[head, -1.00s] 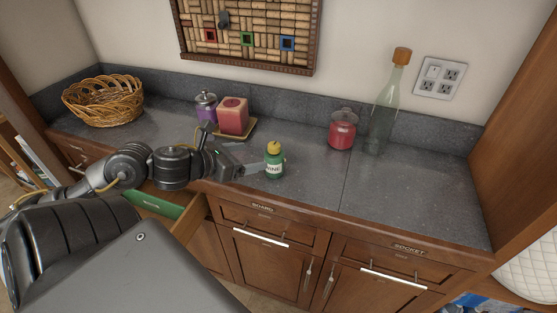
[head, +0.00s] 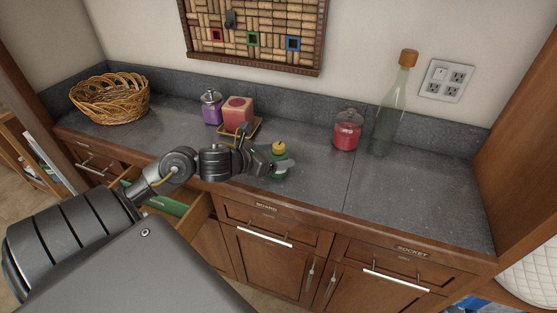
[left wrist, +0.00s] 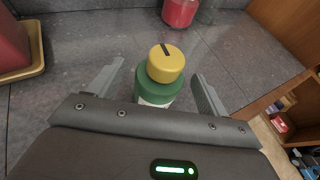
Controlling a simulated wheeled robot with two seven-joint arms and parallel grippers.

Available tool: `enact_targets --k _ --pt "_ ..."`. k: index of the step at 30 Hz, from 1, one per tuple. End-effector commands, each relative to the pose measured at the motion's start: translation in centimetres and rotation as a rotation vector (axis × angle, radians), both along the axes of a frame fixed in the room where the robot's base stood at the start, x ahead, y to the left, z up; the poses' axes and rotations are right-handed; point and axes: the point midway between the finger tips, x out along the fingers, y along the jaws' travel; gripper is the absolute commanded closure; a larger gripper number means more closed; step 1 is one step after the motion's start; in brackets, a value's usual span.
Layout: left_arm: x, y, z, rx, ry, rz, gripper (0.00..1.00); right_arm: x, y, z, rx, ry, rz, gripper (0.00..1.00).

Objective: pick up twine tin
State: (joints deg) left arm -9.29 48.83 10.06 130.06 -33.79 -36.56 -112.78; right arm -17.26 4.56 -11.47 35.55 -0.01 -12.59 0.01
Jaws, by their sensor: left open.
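The twine tin (head: 279,150) is a small green container with a yellow cap and a pale label, standing upright near the front edge of the grey counter. In the left wrist view the tin (left wrist: 154,88) stands between the two fingers, with a gap on each side. My left gripper (head: 280,168) is open around the tin, and it also shows in the left wrist view (left wrist: 158,82). The fingers hide part of the tin's label in the head view. My right gripper is not in view.
A red candle (head: 238,112) on a gold tray and a purple jar (head: 211,108) stand behind the gripper. A red jar (head: 347,132) and a tall bottle (head: 391,110) stand to the right. A wicker basket (head: 110,98) is at left. An open drawer (head: 192,217) juts out below my arm.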

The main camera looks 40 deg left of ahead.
Motion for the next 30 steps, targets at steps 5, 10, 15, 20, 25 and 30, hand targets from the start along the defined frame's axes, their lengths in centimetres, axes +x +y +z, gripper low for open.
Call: enact_targets --k 5,10,15,20,25,30 --pt "1.26 -0.23 -0.42 0.001 -0.001 0.0 0.23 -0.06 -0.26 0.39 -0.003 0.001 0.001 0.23" --pt "1.28 -0.25 -0.54 0.002 0.0 -0.001 0.23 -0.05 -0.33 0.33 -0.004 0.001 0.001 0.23" --pt "1.26 -0.24 -0.53 0.002 0.0 -0.001 0.4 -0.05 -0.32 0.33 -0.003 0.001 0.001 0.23" --pt "1.25 -0.23 -0.53 0.002 0.0 -0.001 0.6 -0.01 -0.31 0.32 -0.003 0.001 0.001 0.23" --pt "1.25 -0.22 -0.48 0.001 -0.001 0.0 0.74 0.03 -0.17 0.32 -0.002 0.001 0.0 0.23" --pt "1.26 -0.21 -0.45 0.002 -0.001 -0.001 0.74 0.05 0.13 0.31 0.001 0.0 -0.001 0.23"
